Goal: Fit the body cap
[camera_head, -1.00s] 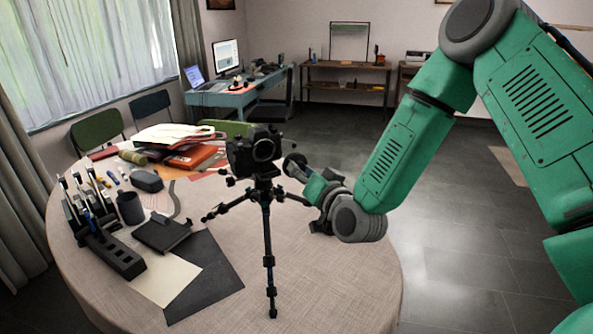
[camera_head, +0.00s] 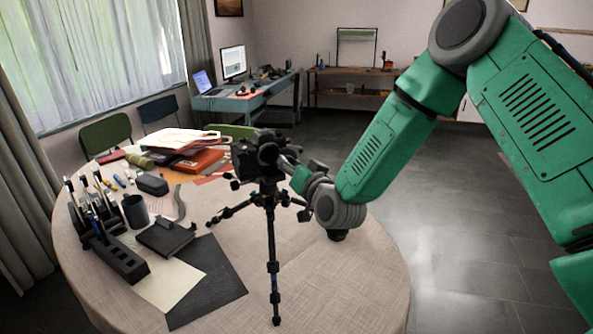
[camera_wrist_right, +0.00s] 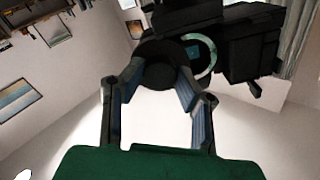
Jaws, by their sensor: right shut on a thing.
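The black camera (camera_head: 243,160) stands on a black tripod (camera_head: 271,235) on the round table. In the right wrist view the camera (camera_wrist_right: 250,45) shows its pale mount ring (camera_wrist_right: 212,52) and a bluish sensor inside. My right gripper (camera_head: 284,160) is in front of the camera, on its right side in the head view. The right wrist view shows its fingers (camera_wrist_right: 158,84) shut on the round black body cap (camera_wrist_right: 157,66). The cap overlaps the ring's left part and sits off-centre from it. Whether they touch cannot be told. My left gripper is not in view.
A pen holder (camera_head: 95,215), a dark cup (camera_head: 135,211), a black notebook (camera_head: 165,236), papers and books fill the left side. The table's front right is clear.

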